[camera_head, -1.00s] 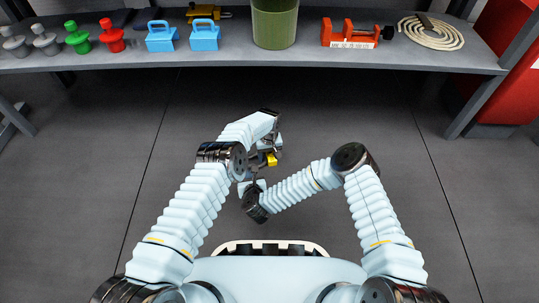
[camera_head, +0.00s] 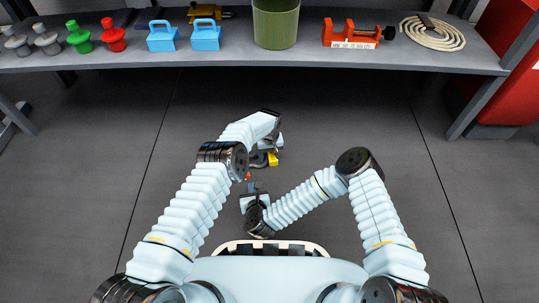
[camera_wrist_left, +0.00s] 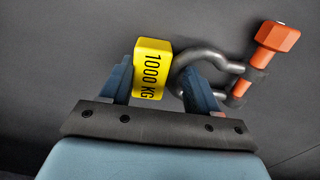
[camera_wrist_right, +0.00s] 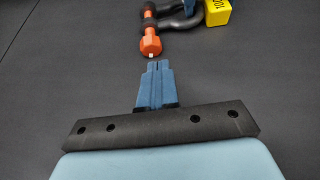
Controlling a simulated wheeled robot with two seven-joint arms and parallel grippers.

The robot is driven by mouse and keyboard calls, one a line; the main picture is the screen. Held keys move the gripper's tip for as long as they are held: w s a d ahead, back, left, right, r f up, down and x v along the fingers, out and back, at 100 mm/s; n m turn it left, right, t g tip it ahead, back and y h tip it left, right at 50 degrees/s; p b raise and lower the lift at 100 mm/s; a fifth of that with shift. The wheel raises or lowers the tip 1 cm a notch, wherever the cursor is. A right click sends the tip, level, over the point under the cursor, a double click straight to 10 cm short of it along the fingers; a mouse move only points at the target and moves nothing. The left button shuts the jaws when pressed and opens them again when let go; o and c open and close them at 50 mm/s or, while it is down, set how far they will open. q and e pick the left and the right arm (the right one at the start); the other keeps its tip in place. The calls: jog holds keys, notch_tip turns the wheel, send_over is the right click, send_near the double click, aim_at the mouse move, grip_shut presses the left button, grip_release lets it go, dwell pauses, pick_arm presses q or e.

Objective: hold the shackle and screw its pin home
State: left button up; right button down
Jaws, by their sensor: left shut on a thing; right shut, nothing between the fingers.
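The grey shackle has a yellow block marked 1000 KG (camera_wrist_left: 152,68). My left gripper (camera_wrist_left: 160,78) is shut on this block; the grey bow (camera_wrist_left: 205,56) sticks out to the right in the left wrist view. The orange pin (camera_wrist_left: 268,50) lies across the shackle's two ears, its six-sided head outside one ear. How deep its thread sits cannot be told. My right gripper (camera_wrist_right: 158,66) is shut and empty, its tips just short of the pin head (camera_wrist_right: 150,42). In the head view, the right gripper (camera_head: 256,187) is below the yellow block (camera_head: 272,159).
A red cabinet (camera_head: 505,75) stands at right. The floor around my grippers is clear.

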aim_at(250, 176)
jog(key=shift+s+a+f, duration=0.15)
jog(key=shift+s+a, duration=0.2)
jog(key=shift+a, duration=0.3)
jog(key=shift+s+a+f, duration=0.1)
jog(key=shift+s+a, duration=0.2)
jog(key=shift+a, duration=0.3)
jog(key=shift+w+a, duration=0.3)
jog(key=shift+w, duration=0.9)
jog(key=shift+w+a, duration=0.25)
jog(key=shift+w, duration=0.8)
jog(key=shift+w+a, duration=0.2)
jog(key=shift+w, duration=0.9)
jog(key=shift+d+f, duration=0.1)
jog(key=shift+f, duration=0.05)
jog(key=shift+d, duration=0.1)
jog(key=shift+w+d, duration=0.2)
jog(key=shift+d, duration=0.7)
jog(key=shift+d+f, duration=0.1)
jog(key=shift+d, duration=0.15)
jog(key=shift+d+f, duration=0.1)
jog(key=shift+d, duration=0.05)
